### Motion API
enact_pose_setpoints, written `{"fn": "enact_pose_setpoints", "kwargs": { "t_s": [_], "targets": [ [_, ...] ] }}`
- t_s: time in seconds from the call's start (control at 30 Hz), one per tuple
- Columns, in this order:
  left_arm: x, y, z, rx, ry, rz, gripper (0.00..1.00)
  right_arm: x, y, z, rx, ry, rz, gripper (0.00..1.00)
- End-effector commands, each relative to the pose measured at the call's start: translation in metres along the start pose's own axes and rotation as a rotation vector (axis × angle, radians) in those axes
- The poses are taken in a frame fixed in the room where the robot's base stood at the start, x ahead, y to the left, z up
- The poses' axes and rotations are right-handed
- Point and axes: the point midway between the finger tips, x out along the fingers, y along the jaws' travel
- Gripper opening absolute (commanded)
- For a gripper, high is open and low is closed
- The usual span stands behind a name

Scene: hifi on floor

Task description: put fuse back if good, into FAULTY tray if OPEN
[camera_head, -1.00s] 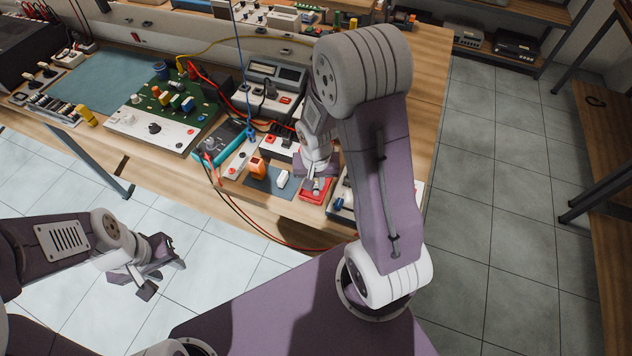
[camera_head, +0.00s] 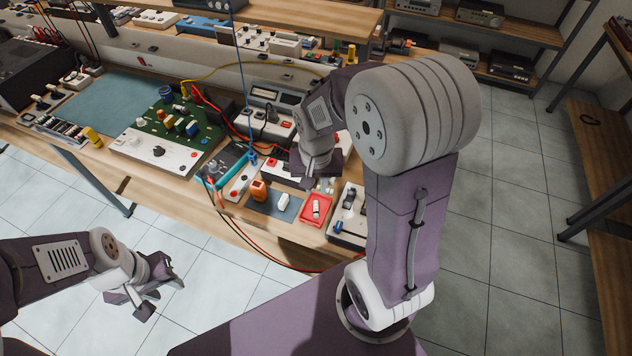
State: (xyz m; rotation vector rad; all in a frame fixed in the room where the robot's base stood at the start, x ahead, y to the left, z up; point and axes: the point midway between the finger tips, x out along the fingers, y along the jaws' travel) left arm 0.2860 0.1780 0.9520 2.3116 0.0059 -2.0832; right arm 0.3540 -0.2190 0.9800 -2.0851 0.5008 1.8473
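A small red tray (camera_head: 304,215) sits near the bench's front edge. A small pale, cylinder-like piece (camera_head: 316,207) lies inside it and looks like a fuse; no lettering is readable. My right gripper (camera_head: 318,172) hangs above and behind the tray, apart from it. Its fingertips are mostly hidden by its own body, so its opening and any content cannot be made out. My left gripper (camera_head: 158,294) is over the floor in front of the bench, with its fingers spread and nothing between them.
Left of the tray, a dark mat (camera_head: 262,208) holds an orange part (camera_head: 259,190) and a white block (camera_head: 283,201). A grey box (camera_head: 347,229) with a blue knob stands to the right. Test leads loop over the bench edge. A circuit board (camera_head: 177,118) stands further left.

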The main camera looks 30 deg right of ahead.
Motion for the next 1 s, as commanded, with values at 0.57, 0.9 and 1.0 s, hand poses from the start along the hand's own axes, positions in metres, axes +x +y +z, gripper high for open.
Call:
{"fn": "enact_pose_setpoints", "kwargs": {
  "t_s": [0.57, 0.9, 1.0],
  "targets": [
    [0.000, 0.000, 0.000, 0.000, 0.000, 0.000, 0.38, 0.018, -0.005, 0.082, -0.447, -0.021, -0.069, 0.22],
    [0.000, 0.000, 0.000, 0.000, 0.000, 0.000, 0.38, 0.018, -0.005, 0.082, -0.445, -0.021, -0.069, 0.22],
    [0.000, 0.000, 0.000, 0.000, 0.000, 0.000, 0.38, 0.018, -0.005, 0.082, -0.445, -0.021, -0.069, 0.22]
  ]
}}
